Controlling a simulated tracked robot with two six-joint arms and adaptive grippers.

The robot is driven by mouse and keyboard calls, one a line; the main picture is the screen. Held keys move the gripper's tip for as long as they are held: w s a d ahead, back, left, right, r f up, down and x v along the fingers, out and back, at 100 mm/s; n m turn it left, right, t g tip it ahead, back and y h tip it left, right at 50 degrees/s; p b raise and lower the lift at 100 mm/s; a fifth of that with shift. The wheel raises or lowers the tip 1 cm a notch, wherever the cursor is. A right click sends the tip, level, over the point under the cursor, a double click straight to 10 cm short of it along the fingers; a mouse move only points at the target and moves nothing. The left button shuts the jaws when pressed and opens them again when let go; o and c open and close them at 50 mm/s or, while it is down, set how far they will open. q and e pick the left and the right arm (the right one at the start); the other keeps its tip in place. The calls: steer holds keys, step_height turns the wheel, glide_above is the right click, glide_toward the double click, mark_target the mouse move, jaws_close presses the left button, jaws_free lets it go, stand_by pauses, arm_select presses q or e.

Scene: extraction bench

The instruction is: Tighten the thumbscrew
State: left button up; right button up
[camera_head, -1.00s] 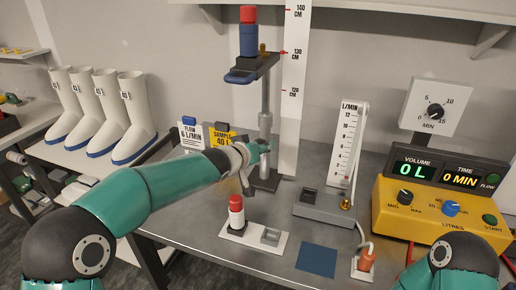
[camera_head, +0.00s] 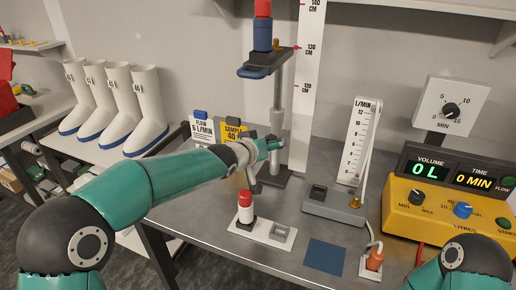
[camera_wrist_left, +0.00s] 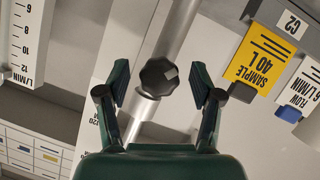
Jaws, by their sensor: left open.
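The thumbscrew is a black lobed knob (camera_wrist_left: 159,77) on the grey stand pole (camera_head: 277,98), where the thinner rod meets the thicker sleeve. In the left wrist view it sits between the two fingers of my left gripper (camera_wrist_left: 159,88), slightly beyond the tips, with a gap on each side. My left gripper (camera_head: 268,162) is open at the stand's lower part in the head view and hides the knob there. The stand carries a platform (camera_head: 264,68) with a blue and red sampler on top. Only my right arm's upper part shows, at bottom right.
A tall height scale (camera_head: 306,90) stands behind the pole. Two sign cards, the yellow one (camera_head: 231,131) nearest, stand left of my gripper. A red-capped white bottle (camera_head: 245,208) stands below it. A flowmeter (camera_head: 358,140) and yellow control box (camera_head: 430,222) are to the right.

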arm_select(q)
steer(key=v, duration=0.6)
steer(key=shift+s, duration=0.2)
steer(key=shift+a+f, duration=0.1)
steer(key=shift+a, duration=0.05)
